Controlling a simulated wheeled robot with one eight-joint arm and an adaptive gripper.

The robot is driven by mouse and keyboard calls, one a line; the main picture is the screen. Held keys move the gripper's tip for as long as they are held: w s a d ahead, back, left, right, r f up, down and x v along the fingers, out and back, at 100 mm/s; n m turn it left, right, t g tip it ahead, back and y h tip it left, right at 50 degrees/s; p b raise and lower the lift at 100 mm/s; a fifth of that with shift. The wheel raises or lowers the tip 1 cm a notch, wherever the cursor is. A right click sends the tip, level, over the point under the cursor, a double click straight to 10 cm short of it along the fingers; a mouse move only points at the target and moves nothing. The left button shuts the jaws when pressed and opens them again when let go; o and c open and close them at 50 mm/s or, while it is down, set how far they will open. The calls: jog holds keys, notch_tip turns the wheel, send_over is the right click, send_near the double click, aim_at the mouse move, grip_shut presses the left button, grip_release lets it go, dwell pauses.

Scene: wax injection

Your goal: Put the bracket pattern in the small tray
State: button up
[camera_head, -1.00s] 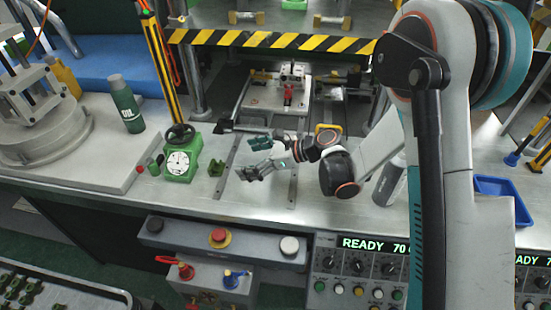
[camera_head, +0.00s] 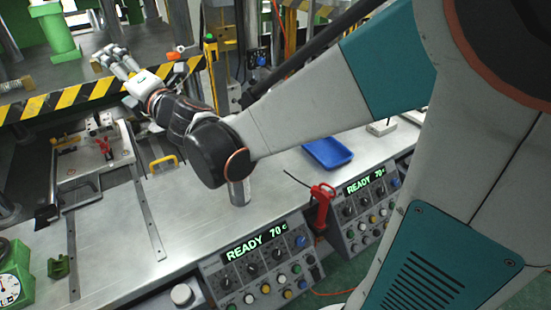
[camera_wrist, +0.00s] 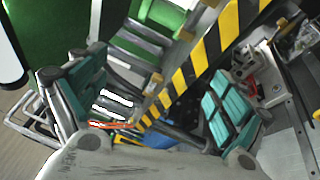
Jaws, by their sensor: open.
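The bracket pattern, a small green angled piece (camera_head: 58,267), lies on the steel table at the lower left of the head view, beside the green dial gauge. The small tray, blue and shallow (camera_head: 328,152), sits on the table right of centre, and I see nothing in it. My gripper (camera_head: 109,57) is raised by the striped bar at the upper left, well away from both. In the wrist view its two teal-padded fingers (camera_wrist: 150,105) stand wide apart with nothing held between them. I cannot make out the bracket in the wrist view.
A yellow and black striped bar (camera_head: 75,98) crosses the press front close to my gripper. A grey bottle (camera_head: 239,189) stands under my arm. A red-handled tool (camera_head: 319,208) hangs at the table's front edge by the control panels. The table's middle is mostly clear.

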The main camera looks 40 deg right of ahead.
jog(key=s+d+m+g+h, duration=0.1)
jog(key=s+d+m+h, duration=0.4)
jog(key=d+m, duration=0.25)
jog(key=s+d+f+m+g+h, duration=0.1)
jog(key=s+d+f+m+g, duration=0.2)
jog(key=s+f+m, duration=0.2)
jog(key=s+d+f+m+g+h, duration=0.1)
jog(key=s+d+f+m+g, duration=0.2)
jog(key=s+m, duration=0.3)
jog(key=shift+s+f, duration=0.9)
jog(key=shift+s, duration=0.15)
jog(key=s+a+f+m+g, duration=0.1)
jog(key=s+f, duration=0.1)
jog(key=s, duration=0.2)
jog(key=s+a+f+m+g+y, duration=0.1)
jog(key=s+f+m, duration=0.1)
jog(key=s+f, duration=0.1)
jog(key=s+f+m+g, duration=0.2)
jog(key=s, duration=0.3)
jog(key=shift+a+f+y, duration=0.15)
jog(key=shift+a+y, duration=0.25)
jog(key=c, duration=0.5)
jog(key=shift+s, duration=0.2)
jog(key=shift+c, duration=0.2)
